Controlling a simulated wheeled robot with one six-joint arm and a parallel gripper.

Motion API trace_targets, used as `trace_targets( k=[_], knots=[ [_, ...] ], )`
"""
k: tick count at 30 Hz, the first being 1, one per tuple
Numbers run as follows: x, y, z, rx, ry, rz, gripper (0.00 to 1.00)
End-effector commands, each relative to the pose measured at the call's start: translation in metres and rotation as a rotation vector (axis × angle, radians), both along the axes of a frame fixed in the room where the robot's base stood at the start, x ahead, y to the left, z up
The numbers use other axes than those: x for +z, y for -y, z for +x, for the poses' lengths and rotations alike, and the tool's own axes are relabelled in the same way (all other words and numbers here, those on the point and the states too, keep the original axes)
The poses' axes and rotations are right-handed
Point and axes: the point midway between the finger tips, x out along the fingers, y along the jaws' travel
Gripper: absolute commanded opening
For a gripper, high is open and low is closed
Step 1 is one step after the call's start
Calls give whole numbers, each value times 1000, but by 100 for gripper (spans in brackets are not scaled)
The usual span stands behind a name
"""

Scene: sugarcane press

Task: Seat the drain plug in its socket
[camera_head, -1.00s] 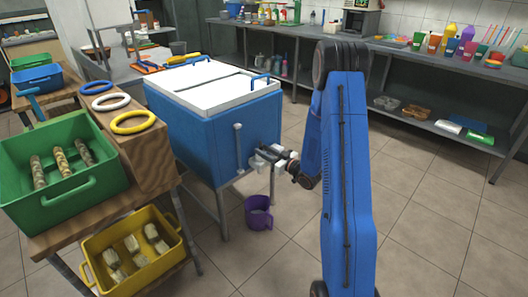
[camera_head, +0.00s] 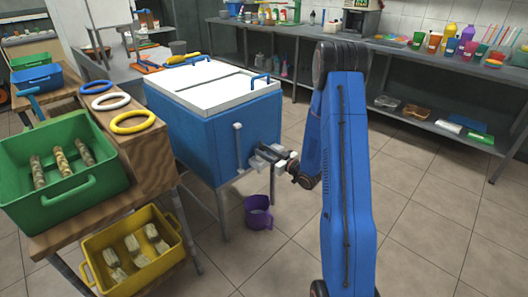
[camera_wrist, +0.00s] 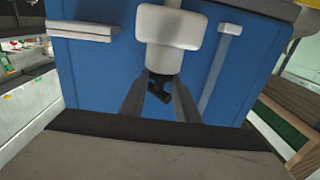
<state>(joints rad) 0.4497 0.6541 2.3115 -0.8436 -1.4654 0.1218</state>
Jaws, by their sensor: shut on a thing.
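The blue cooler (camera_head: 215,135) with a white lid stands on a metal frame in the head view. My gripper (camera_head: 262,157) is at the cooler's front face, low on its right part. In the wrist view, the two grey fingers of my gripper (camera_wrist: 160,84) close on a small dark piece, which looks like the drain plug (camera_wrist: 158,97). It is just under a white block fitting (camera_wrist: 174,27) on the blue wall (camera_wrist: 110,70). The socket itself is hidden, and I cannot tell whether the plug touches it.
A purple mug (camera_head: 258,212) stands on the floor below my gripper. At left, a wooden table (camera_head: 60,235) holds a green crate (camera_head: 60,170); a yellow crate (camera_head: 135,255) sits lower. Open tiled floor lies between the cooler and the back counter (camera_head: 430,55).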

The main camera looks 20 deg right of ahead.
Motion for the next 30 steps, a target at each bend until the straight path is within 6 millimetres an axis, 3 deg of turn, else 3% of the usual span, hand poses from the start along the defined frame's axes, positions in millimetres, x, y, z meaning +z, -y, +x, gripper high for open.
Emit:
trace_targets(
  k=[17,18,30],
  knots=[
    [-9,0,0,0,1,0,3],
    [-9,0,0,0,1,0,36],
    [-9,2,-3,0,0,0,36]
  ],
)
